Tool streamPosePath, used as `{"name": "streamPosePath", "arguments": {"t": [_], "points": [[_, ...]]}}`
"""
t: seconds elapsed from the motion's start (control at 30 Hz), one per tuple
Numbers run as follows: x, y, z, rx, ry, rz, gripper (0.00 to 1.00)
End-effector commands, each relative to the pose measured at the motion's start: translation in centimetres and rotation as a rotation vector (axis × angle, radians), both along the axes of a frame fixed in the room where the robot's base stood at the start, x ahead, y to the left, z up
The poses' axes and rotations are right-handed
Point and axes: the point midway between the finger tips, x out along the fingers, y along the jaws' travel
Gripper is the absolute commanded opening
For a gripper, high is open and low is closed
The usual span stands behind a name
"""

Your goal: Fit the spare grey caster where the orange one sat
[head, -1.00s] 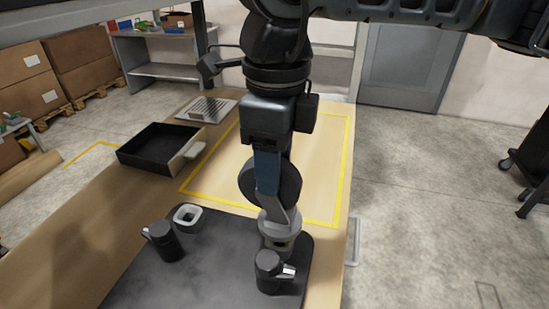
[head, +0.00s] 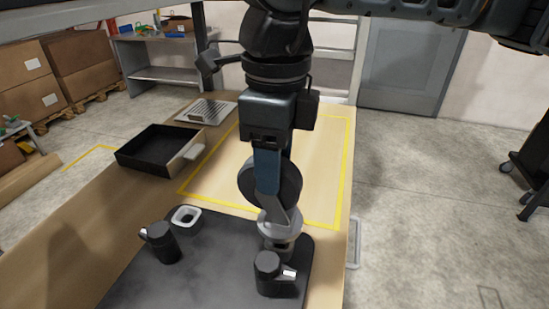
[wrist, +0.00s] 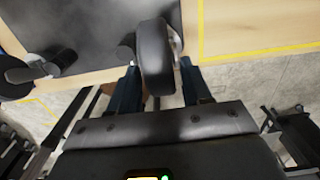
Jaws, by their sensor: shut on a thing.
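My gripper (wrist: 162,84) is shut on a caster with a dark wheel (wrist: 154,60), which sits between its two blue fingers. In the head view the held caster's dark wheel (head: 285,183) is up and its grey round flange (head: 279,224) is down, over the far right corner of the dark board (head: 205,270). A grey part shows under the flange; I cannot tell whether it touches the board. A pale square ring (head: 187,217) stands empty at the board's far left. Black casters with pale tabs stand at left (head: 162,243) and near right (head: 275,273). No orange caster shows.
A black tray (head: 140,163) with a pale handle stands on the wooden table at left, with a ribbed metal plate (head: 207,111) behind it. A yellow outline (head: 345,165) marks a bare area beyond the board. The near right caster stands close in front of the held one.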

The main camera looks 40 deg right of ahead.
Motion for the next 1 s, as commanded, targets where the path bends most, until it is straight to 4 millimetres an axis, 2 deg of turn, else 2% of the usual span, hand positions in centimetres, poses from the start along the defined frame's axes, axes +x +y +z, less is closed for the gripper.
{"name": "streamPosePath", "arguments": {"t": [1.0], "points": [[0.0,0.0,-1.5,0.001,-0.001,0.0,0.04]]}}
